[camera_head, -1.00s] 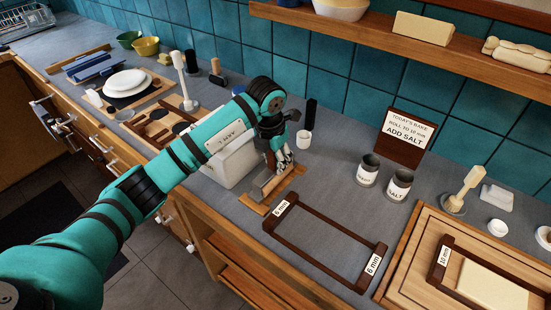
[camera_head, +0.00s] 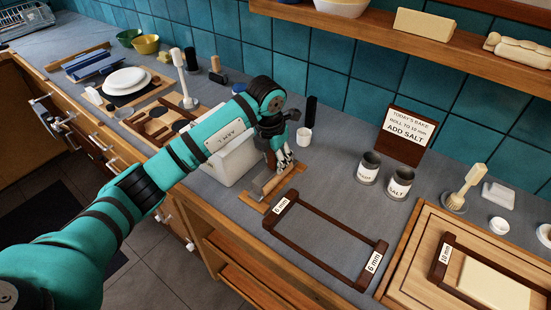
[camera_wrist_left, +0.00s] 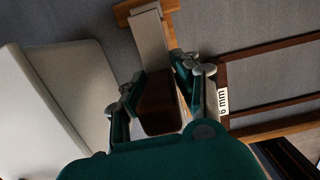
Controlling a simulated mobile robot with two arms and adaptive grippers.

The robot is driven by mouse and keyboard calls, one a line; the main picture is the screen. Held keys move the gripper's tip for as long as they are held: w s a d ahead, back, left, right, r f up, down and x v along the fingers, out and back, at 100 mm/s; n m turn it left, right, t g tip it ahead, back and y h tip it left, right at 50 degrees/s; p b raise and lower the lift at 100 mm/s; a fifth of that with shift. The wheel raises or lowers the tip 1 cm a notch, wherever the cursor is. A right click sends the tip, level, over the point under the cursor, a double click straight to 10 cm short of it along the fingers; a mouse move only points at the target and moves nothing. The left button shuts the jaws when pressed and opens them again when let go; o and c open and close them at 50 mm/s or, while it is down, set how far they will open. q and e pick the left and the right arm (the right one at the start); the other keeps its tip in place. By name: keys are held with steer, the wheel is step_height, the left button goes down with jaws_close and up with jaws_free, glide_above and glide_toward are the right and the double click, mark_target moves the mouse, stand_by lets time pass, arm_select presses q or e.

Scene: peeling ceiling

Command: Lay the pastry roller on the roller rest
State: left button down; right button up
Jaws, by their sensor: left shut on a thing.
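My left gripper (camera_head: 280,166) is low over the counter, shut on a dark brown part (camera_wrist_left: 160,104), which looks like part of the pastry roller. A pale grey straight piece (camera_wrist_left: 150,38) runs on from it in the left wrist view. Under it is a narrow wooden stand (camera_head: 250,201), apparently the roller rest; its tan wood also shows in the wrist view (camera_wrist_left: 128,9). The fingers hide much of the roller, and I cannot tell whether it bears on the stand. My right gripper is not in view.
A white box (camera_head: 233,166) stands close left of my gripper. A dark 6 mm frame (camera_head: 318,259) lies just right of the stand. A small white cup (camera_head: 304,138) and two jars (camera_head: 399,184) stand behind. Counter inside the frame is clear.

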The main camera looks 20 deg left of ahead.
arm_select(q)
steer(key=c, duration=0.9)
jaws_free()
steer(key=r, duration=0.4)
steer(key=s+r, duration=0.1)
steer(key=r, duration=0.7)
steer(key=shift+s+a, duration=0.35)
steer(key=shift+s, duration=0.05)
